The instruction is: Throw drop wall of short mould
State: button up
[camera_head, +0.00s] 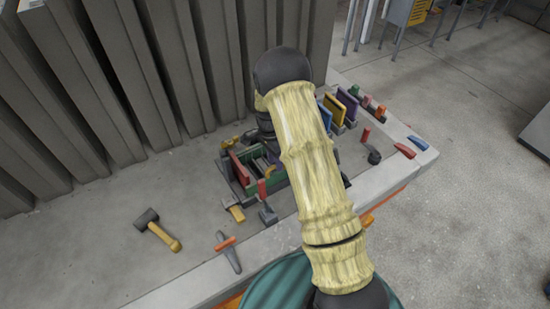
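A small mould (247,157) with dark and green walls stands on the grey bench top, left of my arm. An upright red panel (239,168) is at its left end. A small red upright piece (262,190) is at its near side. I cannot tell which part is the drop wall. My arm, in a yellowish sleeve, crosses the middle of the view and hides the right part of the mould. Dark parts of my wrist show above the mould, but my gripper's fingers are hidden, so its opening and any hold do not show.
A mallet (158,231) and an orange-handled tool (228,250) lie on the bench at the left. Blue (334,108) and yellow (347,105) panels stand upright behind my arm. Tall grey slabs (130,80) line the back. The bench's left part is mostly clear.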

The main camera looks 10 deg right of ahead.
jog(key=shift+f, duration=0.15)
grip_shut()
jog(key=shift+w, duration=0.1)
